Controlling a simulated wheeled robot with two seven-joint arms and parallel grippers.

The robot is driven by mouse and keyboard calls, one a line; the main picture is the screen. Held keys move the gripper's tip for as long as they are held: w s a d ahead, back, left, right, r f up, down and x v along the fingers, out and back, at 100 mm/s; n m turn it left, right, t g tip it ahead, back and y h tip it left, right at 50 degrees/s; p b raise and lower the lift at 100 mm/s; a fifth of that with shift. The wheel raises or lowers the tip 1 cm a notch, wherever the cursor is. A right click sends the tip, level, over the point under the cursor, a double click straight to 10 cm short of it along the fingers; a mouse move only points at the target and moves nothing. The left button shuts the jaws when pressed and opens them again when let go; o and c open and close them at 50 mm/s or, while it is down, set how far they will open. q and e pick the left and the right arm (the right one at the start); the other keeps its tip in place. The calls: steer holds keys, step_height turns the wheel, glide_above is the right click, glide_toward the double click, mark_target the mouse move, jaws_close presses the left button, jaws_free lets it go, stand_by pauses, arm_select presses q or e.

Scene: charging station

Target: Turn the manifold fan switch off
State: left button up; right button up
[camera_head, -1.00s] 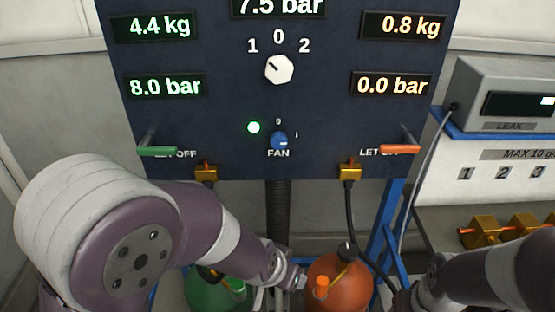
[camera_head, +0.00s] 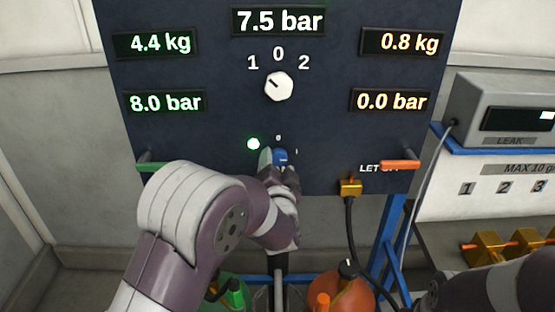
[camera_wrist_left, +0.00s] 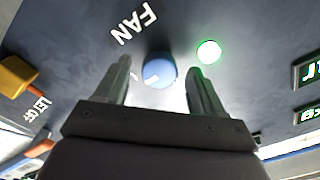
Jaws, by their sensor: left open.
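The blue fan switch (camera_head: 281,157) is a small round knob low on the dark manifold panel (camera_head: 330,130). In the left wrist view the open fingers stand on either side of the blue knob (camera_wrist_left: 159,70), with gaps visible; contact cannot be told. The knob's white pointer line points toward the lower left there. My right gripper is out of view.
A white selector knob (camera_head: 279,87) sits above the switch. A green lever (camera_head: 150,167) and an orange lever (camera_head: 401,165) stick out at the panel's lower sides. Green and orange cylinders (camera_head: 342,290) stand below. A leak meter (camera_head: 505,110) is at right.

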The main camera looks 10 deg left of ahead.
arm_select(q)
steer(key=shift+w+a, duration=0.15)
steer(key=shift+w, duration=0.5)
steer(key=c, duration=1.1)
steer(key=shift+o, duration=0.2)
